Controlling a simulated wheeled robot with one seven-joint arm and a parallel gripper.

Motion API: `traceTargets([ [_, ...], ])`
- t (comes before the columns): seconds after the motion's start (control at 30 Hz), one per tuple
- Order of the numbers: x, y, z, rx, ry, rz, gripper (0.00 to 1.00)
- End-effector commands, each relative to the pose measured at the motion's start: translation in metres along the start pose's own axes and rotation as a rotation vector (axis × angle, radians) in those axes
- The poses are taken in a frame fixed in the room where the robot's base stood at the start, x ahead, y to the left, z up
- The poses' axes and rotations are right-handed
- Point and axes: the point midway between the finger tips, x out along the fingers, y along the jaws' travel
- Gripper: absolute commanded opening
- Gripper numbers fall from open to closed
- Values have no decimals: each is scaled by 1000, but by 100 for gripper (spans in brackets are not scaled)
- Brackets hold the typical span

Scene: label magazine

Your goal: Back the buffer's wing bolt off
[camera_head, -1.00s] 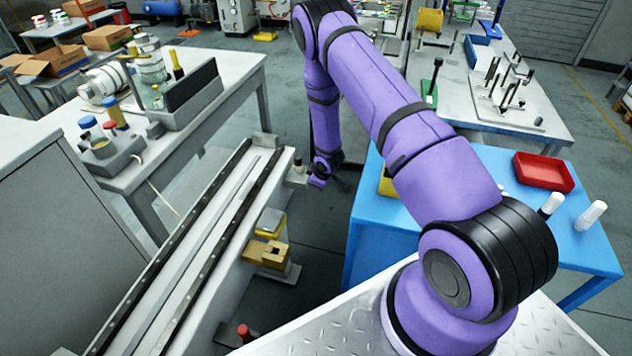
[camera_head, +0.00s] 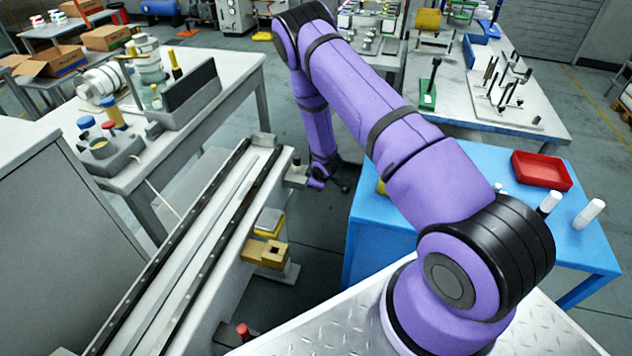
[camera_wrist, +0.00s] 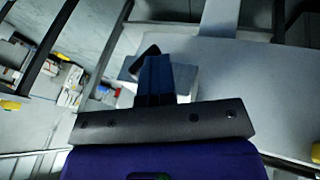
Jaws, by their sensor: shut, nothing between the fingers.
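The buffer (camera_head: 296,176) is a small grey block with a dark top at the far end of the long rail, on its right side. My gripper (camera_head: 313,183) is low beside it, just to the right, partly hidden by my wrist. In the wrist view my fingers (camera_wrist: 155,72) are shut with nothing between them, in front of a pale grey block (camera_wrist: 184,82) that may be the buffer. A dark bent piece (camera_wrist: 143,57) shows beside the fingertips; it may be the wing bolt, and I cannot tell whether they touch.
The long rail (camera_head: 188,262) runs diagonally at left. A yellow-brown block (camera_head: 273,254) sticks out from its right side. A blue table (camera_head: 480,235) with a red tray (camera_head: 541,170) stands at right. Open floor (camera_head: 318,232) lies between rail and table.

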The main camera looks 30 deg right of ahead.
Motion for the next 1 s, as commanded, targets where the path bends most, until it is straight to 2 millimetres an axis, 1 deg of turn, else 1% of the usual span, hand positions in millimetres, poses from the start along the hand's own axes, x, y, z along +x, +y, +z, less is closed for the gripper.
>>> traceTargets([
  [0.27, 5, -2, 1, -39, 10, 110, 0],
  [0.57, 8, -3, 2, -98, 29, 295, 0],
  [0.63, 8, -1, 3, -93, 30, 300, 0],
  [1.0, 14, -5, 5, -91, 29, 297, 0],
])
